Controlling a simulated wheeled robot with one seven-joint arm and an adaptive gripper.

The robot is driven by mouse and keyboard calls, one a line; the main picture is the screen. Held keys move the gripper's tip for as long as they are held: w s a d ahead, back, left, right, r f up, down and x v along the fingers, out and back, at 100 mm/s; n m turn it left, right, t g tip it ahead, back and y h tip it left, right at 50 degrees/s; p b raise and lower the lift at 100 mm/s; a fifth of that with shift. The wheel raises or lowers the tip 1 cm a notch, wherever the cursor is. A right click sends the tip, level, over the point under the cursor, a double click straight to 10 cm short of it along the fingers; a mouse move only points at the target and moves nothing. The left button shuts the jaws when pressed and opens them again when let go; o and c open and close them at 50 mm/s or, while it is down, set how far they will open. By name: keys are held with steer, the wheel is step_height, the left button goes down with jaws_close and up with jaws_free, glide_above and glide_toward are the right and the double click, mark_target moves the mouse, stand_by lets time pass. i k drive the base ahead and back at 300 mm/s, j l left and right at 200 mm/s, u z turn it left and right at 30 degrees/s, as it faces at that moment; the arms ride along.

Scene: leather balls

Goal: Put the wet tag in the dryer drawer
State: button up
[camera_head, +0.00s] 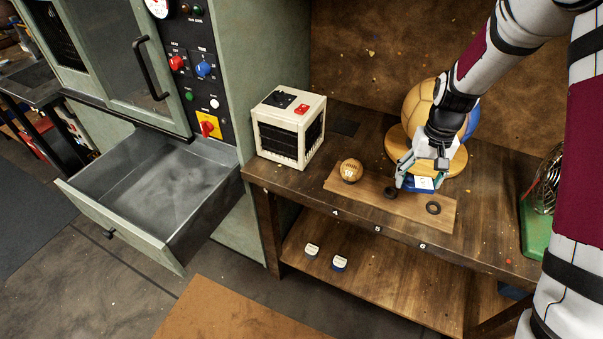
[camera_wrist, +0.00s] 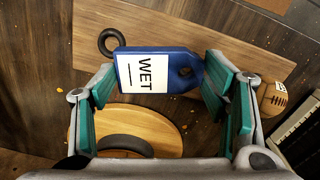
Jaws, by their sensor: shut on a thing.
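The wet tag (camera_wrist: 154,72) is blue with a white label reading "WET". It is between the fingers of my gripper (camera_wrist: 168,88) in the wrist view, and the gripper is shut on it. In the head view the tag (camera_head: 421,183) shows at the fingertips of my gripper (camera_head: 420,180), over the wooden board on the bench. I cannot tell whether it touches the board. The dryer drawer (camera_head: 97,213) is pulled open at the left, below the green dryer's door. Its grey metal inside looks empty.
On the board (camera_head: 330,181) are a small brown ball (camera_head: 350,170) and dark rings (camera_head: 433,208). A large ball (camera_head: 420,104) sits on a round wooden stand (camera_head: 396,163) behind my gripper. A cream box (camera_head: 290,127) stands between board and dryer. A lower shelf holds two small tags (camera_head: 340,263).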

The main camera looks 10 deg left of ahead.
mark_target(165, 200)
steer(key=k+u, duration=0.35)
steer(key=k+j+u, duration=0.1)
steer(key=u, duration=0.2)
steer(key=i+j+u, duration=0.15)
steer(key=u, duration=0.25)
steer(key=i+u, duration=0.35)
steer(key=i+j+u, duration=0.1)
steer(key=u, duration=0.3)
steer(key=i+l, duration=0.1)
steer(key=i, duration=0.7)
